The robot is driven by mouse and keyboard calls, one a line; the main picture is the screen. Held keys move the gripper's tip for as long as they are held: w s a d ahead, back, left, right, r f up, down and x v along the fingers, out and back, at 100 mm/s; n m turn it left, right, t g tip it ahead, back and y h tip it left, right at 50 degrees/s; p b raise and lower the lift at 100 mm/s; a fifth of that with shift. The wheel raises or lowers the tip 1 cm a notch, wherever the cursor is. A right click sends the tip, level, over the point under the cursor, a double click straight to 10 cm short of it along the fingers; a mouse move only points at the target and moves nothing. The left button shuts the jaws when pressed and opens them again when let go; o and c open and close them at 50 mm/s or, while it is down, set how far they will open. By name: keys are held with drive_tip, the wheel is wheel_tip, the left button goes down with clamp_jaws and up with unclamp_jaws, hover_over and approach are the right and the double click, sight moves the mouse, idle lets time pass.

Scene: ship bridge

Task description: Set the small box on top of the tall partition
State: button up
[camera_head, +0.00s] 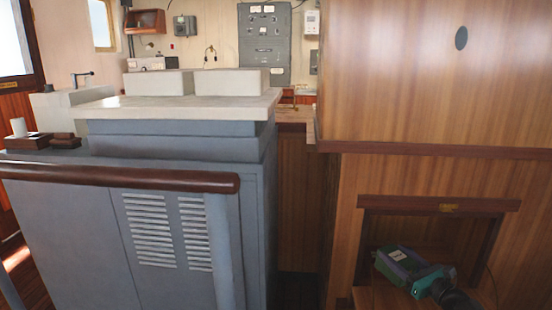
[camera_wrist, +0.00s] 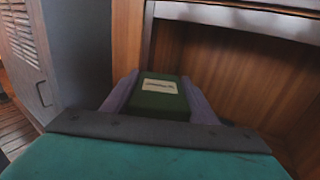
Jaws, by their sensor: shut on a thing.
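The small box is dark green with a pale label; it sits between my gripper's purple fingers in the wrist view (camera_wrist: 158,102). My gripper (camera_wrist: 160,88) is shut on it. In the head view, my gripper (camera_head: 394,260) with its teal body is at the lower right, in front of the open wooden recess, and the box's pale label (camera_head: 397,255) shows between the fingers. The tall partition seems to be the wooden panelled structure (camera_head: 430,85) on the right, above the recess. Its top edge is outside the picture.
A grey louvred cabinet (camera_head: 100,245) with a pale top (camera_head: 150,106) bearing two blocks stands at the left. A brown handrail (camera_head: 120,178) runs before it. The recess has a dark wooden frame (camera_head: 435,204) close to my gripper. A narrow gap separates cabinet and wooden structure.

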drive_tip(key=s+a+r+n+g+y, duration=0.1)
drive_tip(key=a+r+n+g+y, duration=0.2)
drive_tip(key=a, duration=0.9)
drive_tip(key=s+a+r+n+g+y, duration=0.1)
drive_tip(key=s+a+n+g+y, duration=0.3)
drive_tip(key=a, duration=0.7)
wheel_tip(320, 180, up, 12)
drive_tip(key=w+p, duration=0.2)
drive_tip(key=p, duration=1.7)
drive_tip(key=shift+w+f+m+t+y+p, duration=0.15)
drive_tip(key=shift+f+m+t+y+p, duration=0.05)
drive_tip(key=shift+m+t+y+p, duration=0.2)
drive_tip(key=shift+d, duration=0.45)
